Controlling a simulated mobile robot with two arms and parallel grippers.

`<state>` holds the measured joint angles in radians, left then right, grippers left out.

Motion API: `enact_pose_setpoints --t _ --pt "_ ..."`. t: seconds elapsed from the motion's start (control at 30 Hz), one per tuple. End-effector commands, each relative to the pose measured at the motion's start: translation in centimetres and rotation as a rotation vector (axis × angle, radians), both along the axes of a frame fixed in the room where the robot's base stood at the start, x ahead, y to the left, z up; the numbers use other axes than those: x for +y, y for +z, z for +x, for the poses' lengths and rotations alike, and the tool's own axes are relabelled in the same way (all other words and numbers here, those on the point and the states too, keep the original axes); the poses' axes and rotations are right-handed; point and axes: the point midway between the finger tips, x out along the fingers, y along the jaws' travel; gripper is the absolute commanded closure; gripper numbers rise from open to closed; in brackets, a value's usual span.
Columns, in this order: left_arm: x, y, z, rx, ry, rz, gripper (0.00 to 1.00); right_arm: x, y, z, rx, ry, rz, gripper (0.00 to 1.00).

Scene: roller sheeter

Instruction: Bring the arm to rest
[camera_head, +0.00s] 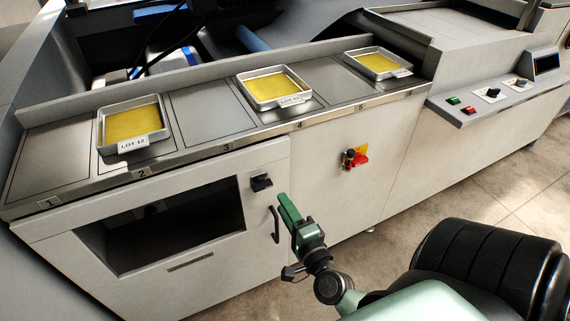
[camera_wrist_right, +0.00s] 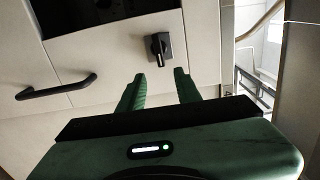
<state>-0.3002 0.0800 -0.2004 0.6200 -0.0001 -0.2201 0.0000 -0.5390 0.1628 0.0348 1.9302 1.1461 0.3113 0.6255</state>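My right gripper (camera_head: 287,205) hangs in front of the machine's pale front panel, beside a black handle (camera_head: 275,226) and below a black rotary knob (camera_head: 261,182). In the right wrist view the two green fingers of this gripper (camera_wrist_right: 159,85) stand apart with nothing between them. The knob (camera_wrist_right: 158,46) shows beyond the fingertips, and the handle (camera_wrist_right: 56,87) lies to the left. Whether the fingers touch the panel cannot be told. My left gripper is not in view.
Trays with yellow sheets stand on numbered places: one (camera_head: 103,127) at 2, one (camera_head: 243,91) at 4, one (camera_head: 350,60) at the far right. A red switch (camera_head: 358,160) is on the front. A button panel (camera_head: 490,95) juts out at right. Open floor (camera_head: 500,190) lies right.

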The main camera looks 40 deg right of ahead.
Motion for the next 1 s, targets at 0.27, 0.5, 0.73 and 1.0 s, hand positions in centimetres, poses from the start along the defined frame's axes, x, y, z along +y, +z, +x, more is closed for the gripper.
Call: enact_pose_setpoints --t 0.27,0.5,0.73,1.0 --pt "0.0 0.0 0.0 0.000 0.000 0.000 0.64 0.0 0.0 0.0 0.000 0.000 0.000 0.66" --pt "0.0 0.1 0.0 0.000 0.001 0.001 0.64 0.3 -1.2 0.0 0.029 0.010 -0.029 0.66" --pt "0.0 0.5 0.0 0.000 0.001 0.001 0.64 3.5 -13.3 -1.4 0.324 0.165 -0.313 0.66" --pt "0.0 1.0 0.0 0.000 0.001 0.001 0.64 8.4 -31.3 -10.5 0.762 0.564 -0.759 0.66"
